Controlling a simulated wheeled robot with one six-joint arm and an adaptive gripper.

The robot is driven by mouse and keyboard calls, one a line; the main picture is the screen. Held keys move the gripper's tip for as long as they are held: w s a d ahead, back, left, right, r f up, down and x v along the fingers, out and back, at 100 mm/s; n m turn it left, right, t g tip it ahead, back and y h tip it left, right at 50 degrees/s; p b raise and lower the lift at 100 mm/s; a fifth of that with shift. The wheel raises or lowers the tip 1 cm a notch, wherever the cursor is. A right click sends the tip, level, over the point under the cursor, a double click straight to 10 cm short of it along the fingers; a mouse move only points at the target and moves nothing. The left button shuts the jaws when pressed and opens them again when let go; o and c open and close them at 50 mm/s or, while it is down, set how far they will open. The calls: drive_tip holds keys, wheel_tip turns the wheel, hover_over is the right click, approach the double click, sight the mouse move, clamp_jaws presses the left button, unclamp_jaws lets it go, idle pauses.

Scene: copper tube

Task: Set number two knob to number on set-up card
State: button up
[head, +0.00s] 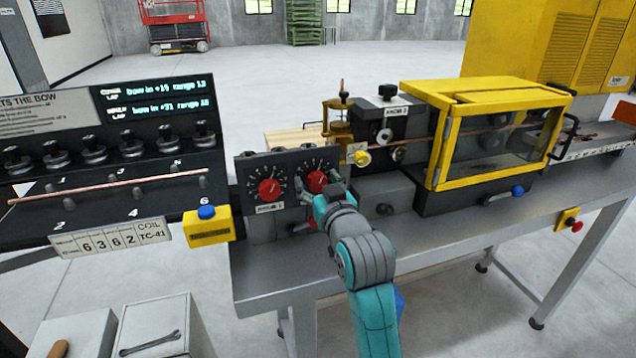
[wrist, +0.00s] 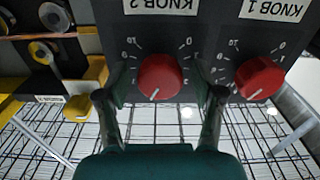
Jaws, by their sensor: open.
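The number two knob (wrist: 158,77) is red, under a "KNOB 2" label that appears upside down in the wrist view. Its white mark points toward the bottom of that picture, slightly left. In the head view, knob 2 (head: 317,181) is the right of two red knobs on a dark panel. My gripper (wrist: 160,98) is open, with one finger on each side of knob 2; contact is not clear. It also shows in the head view (head: 324,190). A white plate (head: 108,238) reads "6 3 6 2" and "COIL TC-41"; I cannot tell whether it is the set-up card.
Knob 1 (wrist: 259,78) is close beside knob 2, near one finger. A yellow-framed guard (head: 500,130) stands on the bench to the right. A yellow box with a blue button (head: 207,212) and a display board (head: 160,110) are at left.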

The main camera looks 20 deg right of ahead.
drive_tip(key=c, duration=1.1)
drive_tip(key=shift+c, duration=0.2)
drive_tip(key=shift+n, duration=0.4)
drive_tip(key=n, duration=0.3)
drive_tip(key=shift+n, duration=0.3)
drive_tip(key=n, duration=0.3)
drive_tip(key=shift+n, duration=0.3)
drive_tip(key=n, duration=0.4)
drive_tip(key=shift+f, duration=0.1)
drive_tip(key=shift+n, duration=1.9)
